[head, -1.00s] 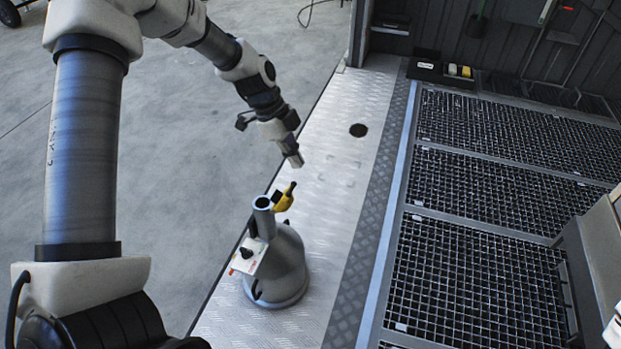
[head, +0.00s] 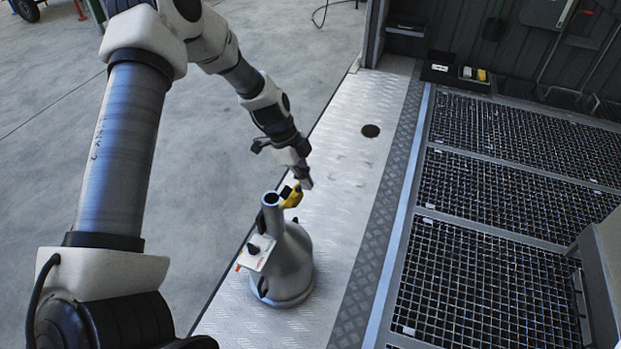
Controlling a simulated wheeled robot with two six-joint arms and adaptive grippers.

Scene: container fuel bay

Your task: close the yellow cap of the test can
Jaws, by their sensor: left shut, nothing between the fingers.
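The grey metal test can (head: 290,268) stands upright on the bright tread-plate strip. Its open neck (head: 271,200) points up, and the dark mouth shows. The yellow cap (head: 292,196) hangs open on the far right side of the neck. My left gripper (head: 307,184) is shut and empty, pointing down just beyond the cap; its tip looks very close to the cap, and I cannot tell whether they touch. A white label plate (head: 257,254) with a black knob is on the can's left side. My right gripper is not in view.
The tread-plate strip (head: 345,180) is clear around the can, with a dark round hole (head: 370,131) farther back. Dark floor grating (head: 480,200) lies to the right. A black tray (head: 440,72) and small white and yellow items stand at the back. A grey box-like structure (head: 603,265) is at the right edge.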

